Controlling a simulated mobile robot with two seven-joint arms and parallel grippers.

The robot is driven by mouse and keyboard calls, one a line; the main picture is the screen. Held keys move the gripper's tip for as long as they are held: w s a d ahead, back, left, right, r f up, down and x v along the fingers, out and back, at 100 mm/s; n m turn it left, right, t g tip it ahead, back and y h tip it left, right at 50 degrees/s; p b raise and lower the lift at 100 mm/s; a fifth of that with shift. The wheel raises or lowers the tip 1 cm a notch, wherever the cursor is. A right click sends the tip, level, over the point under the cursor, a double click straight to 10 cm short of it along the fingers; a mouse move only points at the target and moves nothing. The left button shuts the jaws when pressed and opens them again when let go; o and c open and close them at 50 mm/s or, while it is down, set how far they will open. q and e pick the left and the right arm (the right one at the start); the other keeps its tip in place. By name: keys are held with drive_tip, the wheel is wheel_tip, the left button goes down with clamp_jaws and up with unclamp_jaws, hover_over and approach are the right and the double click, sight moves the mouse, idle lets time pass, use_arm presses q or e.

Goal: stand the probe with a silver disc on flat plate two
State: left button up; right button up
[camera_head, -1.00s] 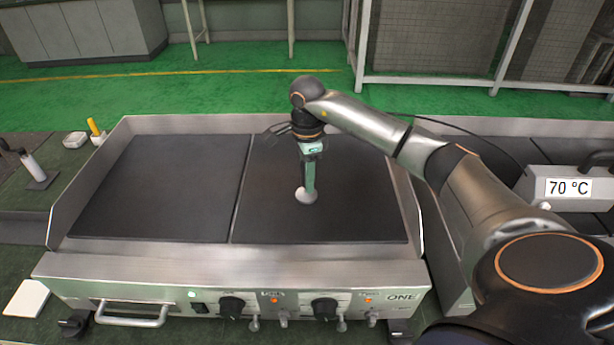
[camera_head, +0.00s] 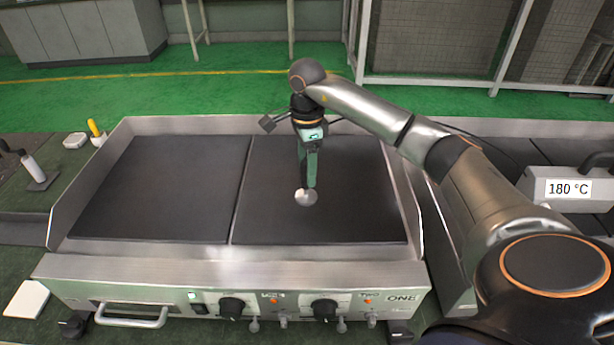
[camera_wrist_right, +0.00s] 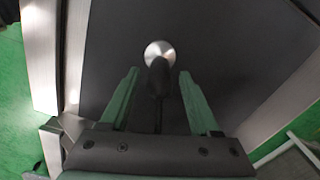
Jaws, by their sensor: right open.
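The probe's silver disc (camera_head: 305,198) rests on the right-hand dark flat plate (camera_head: 350,205) of the griddle. The disc also shows in the right wrist view (camera_wrist_right: 159,50), flat against the dark plate. The probe's black handle (camera_wrist_right: 158,80) rises from it. My right gripper (camera_head: 309,180) is above the disc, pointing down, its green fingers on either side of the handle. In the right wrist view the fingers stand open, with a gap on both sides of the handle. My left gripper is not in view.
The griddle's left plate (camera_head: 160,190) is bare. A raised steel rim (camera_head: 57,203) surrounds the plates, with knobs (camera_head: 232,307) on the front panel. A display (camera_head: 568,189) at right reads 180 °C.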

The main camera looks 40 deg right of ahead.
wheel_tip(320, 180, up, 9)
drive_tip(key=shift+f, duration=0.2)
idle(0.6)
